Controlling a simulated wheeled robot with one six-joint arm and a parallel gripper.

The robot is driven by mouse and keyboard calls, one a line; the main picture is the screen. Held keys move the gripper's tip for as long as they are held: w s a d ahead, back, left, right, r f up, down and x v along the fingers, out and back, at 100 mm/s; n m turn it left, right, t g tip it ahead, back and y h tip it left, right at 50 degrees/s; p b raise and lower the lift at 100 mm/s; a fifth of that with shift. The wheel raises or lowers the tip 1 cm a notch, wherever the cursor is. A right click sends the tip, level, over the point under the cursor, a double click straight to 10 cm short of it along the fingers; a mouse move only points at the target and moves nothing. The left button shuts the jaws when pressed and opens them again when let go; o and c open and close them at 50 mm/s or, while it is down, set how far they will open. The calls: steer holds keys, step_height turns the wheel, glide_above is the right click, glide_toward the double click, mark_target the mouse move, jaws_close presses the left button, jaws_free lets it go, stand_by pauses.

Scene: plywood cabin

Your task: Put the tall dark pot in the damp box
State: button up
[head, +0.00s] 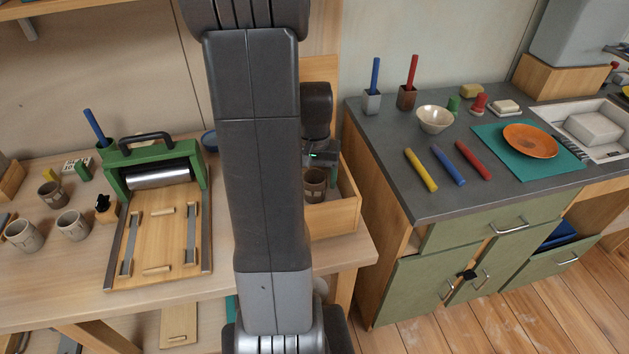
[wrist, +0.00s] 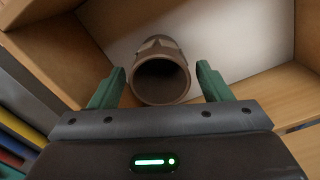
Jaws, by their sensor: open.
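A tall dark brown pot (head: 315,184) stands inside an open wooden box (head: 336,219) at the right end of the wooden table; this looks like the damp box. In the wrist view the pot (wrist: 161,78) shows its round open mouth and a patterned side, on the pale floor of the box (wrist: 245,38). My gripper (wrist: 160,88) is open, with one green finger on each side of the pot and visible gaps between. In the head view my arm hides the left part of the box and most of the gripper.
A green slab roller (head: 155,178) stands left of my arm. Several cups stand further left, including a dark one (head: 52,194). A grey counter (head: 390,190) on the right carries a bowl (head: 434,119), coloured sticks and an orange plate (head: 530,140). The box walls rise close around the gripper.

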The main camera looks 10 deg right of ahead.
step_height(320, 180, up, 10)
steer(key=shift+r, duration=0.15)
